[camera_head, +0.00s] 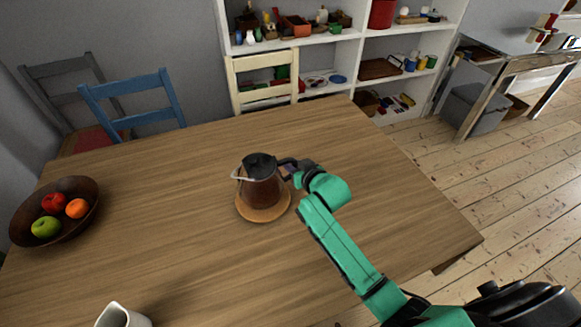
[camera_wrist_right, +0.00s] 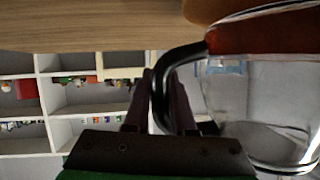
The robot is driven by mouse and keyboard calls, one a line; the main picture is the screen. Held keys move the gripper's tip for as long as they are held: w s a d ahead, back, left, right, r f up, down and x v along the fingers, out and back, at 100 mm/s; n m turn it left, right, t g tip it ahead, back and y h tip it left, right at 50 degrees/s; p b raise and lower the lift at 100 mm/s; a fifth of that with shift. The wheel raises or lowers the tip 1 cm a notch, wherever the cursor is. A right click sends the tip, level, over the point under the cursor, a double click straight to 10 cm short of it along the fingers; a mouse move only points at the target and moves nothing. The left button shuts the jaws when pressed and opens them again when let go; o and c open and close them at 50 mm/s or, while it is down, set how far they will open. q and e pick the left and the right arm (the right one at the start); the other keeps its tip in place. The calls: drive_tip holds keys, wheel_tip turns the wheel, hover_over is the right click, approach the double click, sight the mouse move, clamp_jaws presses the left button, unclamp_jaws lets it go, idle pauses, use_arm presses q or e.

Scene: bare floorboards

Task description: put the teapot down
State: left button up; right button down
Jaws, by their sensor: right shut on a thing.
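The teapot (camera_head: 261,184) is a glass pot with a black lid, filled with dark reddish-brown liquid. It is upright at the round wooden coaster (camera_head: 264,214) on the table; whether its base touches the coaster I cannot tell. My right gripper (camera_head: 291,168) is at the right side of the pot, shut on its black handle. In the right wrist view the handle (camera_wrist_right: 164,75) passes between the fingers of the gripper (camera_wrist_right: 158,100), and the glass body (camera_wrist_right: 250,100) fills the right side. My left gripper is not in view.
The wooden table (camera_head: 160,190) is mostly clear around the coaster. A fruit bowl (camera_head: 85,214) stands at the left, and a white jug (camera_head: 120,316) at the near edge. Chairs and a white shelf (camera_head: 345,50) stand beyond the table.

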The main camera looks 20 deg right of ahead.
drive_tip(key=shift+f, duration=0.7)
drive_tip(key=c, duration=1.2)
unclamp_jaws()
drive_tip(key=shift+f, duration=0.2)
drive_tip(key=o, duration=0.4)
drive_tip(key=shift+r, duration=0.1)
drive_tip(key=shift+o, duration=0.2)
drive_tip(key=shift+r, duration=0.1)
drive_tip(key=v, duration=1.2)
